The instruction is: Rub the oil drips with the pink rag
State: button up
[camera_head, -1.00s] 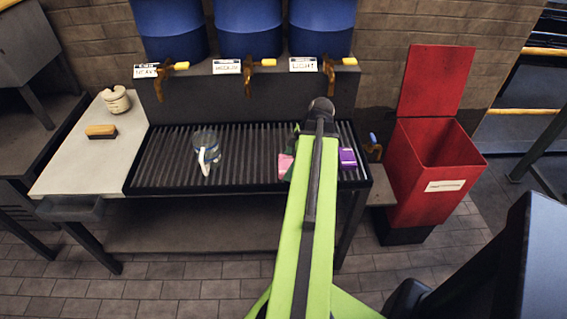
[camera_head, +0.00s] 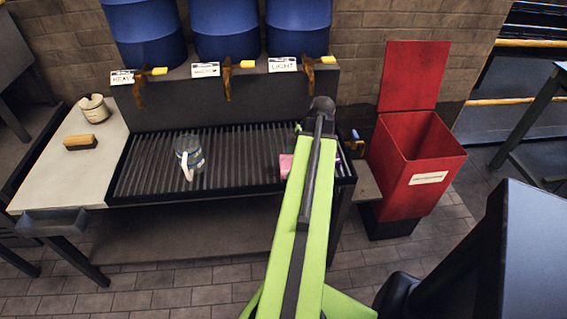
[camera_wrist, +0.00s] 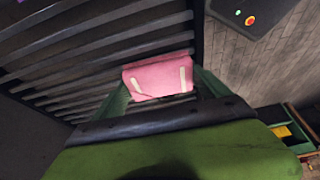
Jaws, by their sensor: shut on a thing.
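The pink rag (camera_wrist: 158,75) is held between the two fingers of my gripper (camera_wrist: 160,82) in the wrist view, over the dark slatted grate (camera_wrist: 90,62). I cannot tell whether the rag touches the slats. In the head view the pink rag (camera_head: 285,166) shows just left of my green arm, over the right part of the grate (camera_head: 235,160). My arm hides most of the gripper there. No oil drips can be clearly made out in either view.
A clear jug (camera_head: 189,157) with a pale handle stands on the grate. Blue drums (camera_head: 228,30) with taps are behind it. A brush (camera_head: 81,142) and a pot (camera_head: 94,108) sit on the left worktop. An open red bin (camera_head: 412,170) stands right. A sliver of purple shows behind my arm.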

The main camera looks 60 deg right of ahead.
aim_at(259, 172)
jog(key=shift+s+d, duration=0.2)
jog(key=shift+s, duration=0.05)
jog(key=shift+f, duration=0.15)
jog(key=shift+a, duration=0.1)
jog(key=shift+c, duration=0.5)
jog(key=shift+w+a, duration=0.45)
jog(key=shift+w, duration=0.1)
jog(key=shift+w+a, duration=0.85)
jog(key=shift+w, duration=0.2)
jog(key=shift+w+a, duration=0.8)
jog(key=shift+w, duration=0.25)
jog(key=shift+w+a, duration=0.5)
jog(key=shift+w, duration=0.2)
jog(key=shift+w+a, duration=0.5)
jog(key=shift+w, duration=0.2)
